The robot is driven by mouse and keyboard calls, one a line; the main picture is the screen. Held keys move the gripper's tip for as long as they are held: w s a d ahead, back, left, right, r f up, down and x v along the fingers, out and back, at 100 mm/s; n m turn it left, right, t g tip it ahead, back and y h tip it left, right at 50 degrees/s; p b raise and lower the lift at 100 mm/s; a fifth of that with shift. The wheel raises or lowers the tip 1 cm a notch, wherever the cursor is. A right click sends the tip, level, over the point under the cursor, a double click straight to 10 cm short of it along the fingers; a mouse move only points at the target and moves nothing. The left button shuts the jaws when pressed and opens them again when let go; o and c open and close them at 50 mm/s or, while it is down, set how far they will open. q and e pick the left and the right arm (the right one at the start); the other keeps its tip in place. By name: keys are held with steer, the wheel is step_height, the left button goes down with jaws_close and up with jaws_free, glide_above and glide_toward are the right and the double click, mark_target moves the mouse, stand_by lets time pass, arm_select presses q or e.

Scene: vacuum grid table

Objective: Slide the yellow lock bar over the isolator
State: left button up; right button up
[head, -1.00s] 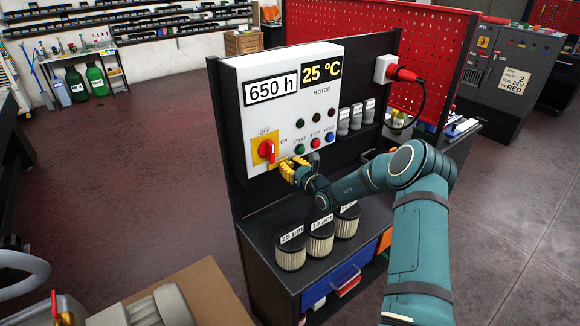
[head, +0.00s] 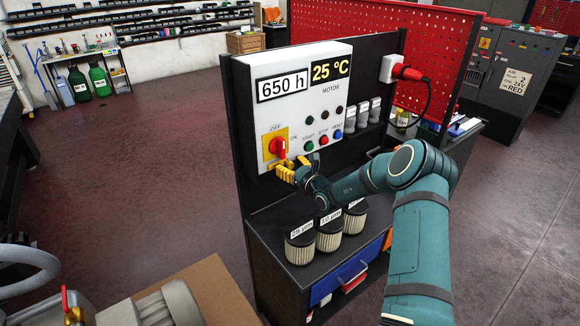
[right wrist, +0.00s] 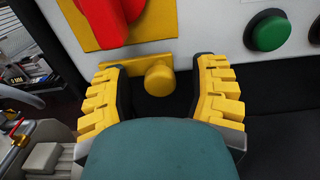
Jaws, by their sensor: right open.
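The isolator is a red rotary handle (head: 278,147) on a yellow plate on the front of the white panel (head: 345,95). Its handle (right wrist: 104,18) also shows at the top of the right wrist view. Below it is the yellow lock bar, with a round yellow knob (right wrist: 159,77) and a flat strip (right wrist: 122,67) running left from it. My right gripper (head: 285,170) is just below the isolator. In the right wrist view its yellow fingers (right wrist: 160,88) are open, one on each side of the knob, with gaps visible. My left gripper is out of view.
A green start button (right wrist: 268,33) is close to the right of the gripper. Several labelled filters (head: 300,242) stand on the cabinet top below my arm. A red plug (head: 408,73) with a cable is on the panel's right side.

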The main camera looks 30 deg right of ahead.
steer(key=s+d, duration=0.1)
steer(key=s, duration=1.1)
stand_by(0.4)
